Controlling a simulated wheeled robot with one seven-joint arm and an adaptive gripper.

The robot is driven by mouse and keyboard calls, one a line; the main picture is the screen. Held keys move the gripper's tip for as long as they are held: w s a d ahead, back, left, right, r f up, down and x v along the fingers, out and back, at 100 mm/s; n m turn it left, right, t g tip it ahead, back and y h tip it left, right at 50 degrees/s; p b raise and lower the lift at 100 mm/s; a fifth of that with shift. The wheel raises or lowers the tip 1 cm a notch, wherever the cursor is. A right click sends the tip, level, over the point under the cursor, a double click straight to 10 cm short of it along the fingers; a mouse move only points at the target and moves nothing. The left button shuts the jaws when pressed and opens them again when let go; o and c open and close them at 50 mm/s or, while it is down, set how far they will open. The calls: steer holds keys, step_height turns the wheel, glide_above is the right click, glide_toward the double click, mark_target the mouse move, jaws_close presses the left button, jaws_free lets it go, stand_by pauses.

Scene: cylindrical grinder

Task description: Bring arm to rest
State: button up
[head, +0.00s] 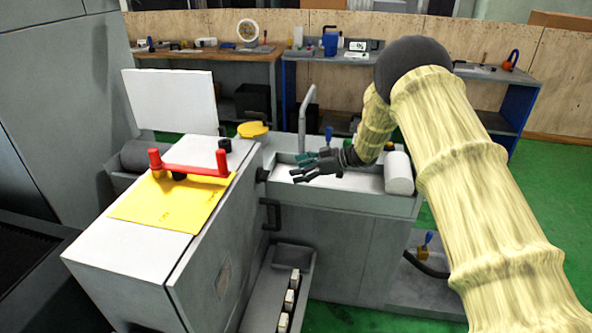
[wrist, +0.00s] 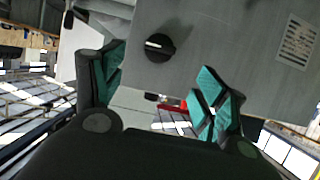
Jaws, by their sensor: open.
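My gripper (head: 318,169) is at the end of my arm, which is in a pale yellow cover. In the head view it is over the white sink-like tray (head: 350,181) of the grey machine and points left. In the wrist view my gripper (wrist: 160,92) shows its two teal-padded fingers spread apart, with nothing between them. A black knob (wrist: 159,47) on a grey panel is beyond the fingers. I cannot tell how far the fingers are from the panel.
The grey machine cabinet (head: 150,250) with a yellow sheet (head: 170,205) and red handle (head: 190,168) stands at left. A curved spout (head: 304,115) rises behind the tray. A white cylinder (head: 398,173) is at its right end. Workbenches (head: 225,52) line the back. Green floor is clear at right.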

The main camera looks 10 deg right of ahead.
steer(key=s+d+f+m+t+h, duration=0.15)
steer(key=s+f+m, duration=0.25)
steer(key=s+f, duration=0.45)
steer(key=s+d+f+m+t+h, duration=0.1)
steer(key=s+d+f+m+h, duration=0.15)
steer(key=s+f, duration=0.65)
steer(key=s+d+f+m+t+h, duration=0.1)
steer(key=s+d+f+m+h, duration=0.2)
steer(key=s+f, duration=0.55)
steer(key=s+d+f+m+g+h, duration=0.1)
steer(key=s+f+g+h, duration=0.1)
steer(key=s, duration=1)
steer(key=s+d+f+m+g+h, duration=0.2)
steer(key=s+g, duration=0.1)
steer(key=s, duration=1)
steer(key=s+d+f+m+g+h, duration=0.1)
steer(key=s+d+m+g+h, duration=0.1)
steer(key=s, duration=1)
steer(key=shift+s+f+g, duration=0.35)
steer(key=shift+f, duration=0.05)
